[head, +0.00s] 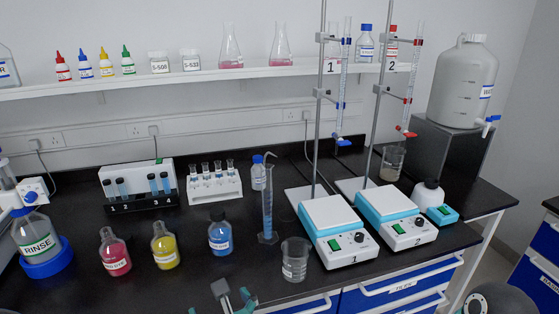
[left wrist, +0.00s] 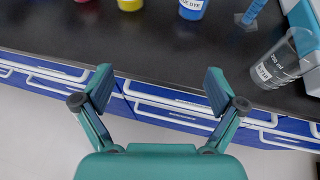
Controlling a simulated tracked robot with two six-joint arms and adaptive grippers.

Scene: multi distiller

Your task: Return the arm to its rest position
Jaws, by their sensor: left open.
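My left gripper (head: 235,296) shows only by its fingertips at the bottom edge of the head view, in front of the bench's front edge. In the left wrist view the left gripper (left wrist: 158,88) has its two teal fingers spread wide with nothing between them. It hangs over the blue drawer fronts (left wrist: 165,108), apart from the glassware on the bench. Most of the left arm is out of view. My right gripper is not in view.
Nearest on the black bench (head: 190,285) are a glass beaker (head: 295,260), a blue dye bottle (head: 220,237), a yellow bottle (head: 164,246) and a red bottle (head: 115,252). A blue-based cylinder (head: 267,215) and two stirrers (head: 335,240) with burettes stand behind. The bench front is clear.

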